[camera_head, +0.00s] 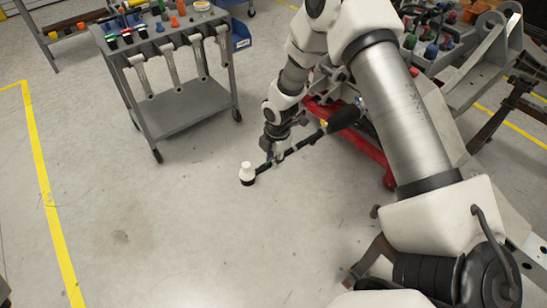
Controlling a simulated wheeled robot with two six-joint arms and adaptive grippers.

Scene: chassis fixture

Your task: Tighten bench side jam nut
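My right gripper (278,150) hangs above the floor left of the chassis fixture, pointing down. It appears shut around the shaft of a long black wrench-like tool (308,139). The tool's thick dark handle points up and right, toward the fixture. Its other end, at lower left, carries a dark head with a white cap-like piece (246,168). My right arm hides part of the chassis fixture (466,68), a grey metal structure on a red base. I cannot make out the jam nut. My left gripper is not in view.
A grey tool cart (186,104) stands at upper left, with wrenches hanging on its side and coloured tools on top. A blue bin (241,36) is beside it. A yellow floor line (47,190) runs down the left. The floor at lower middle is clear.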

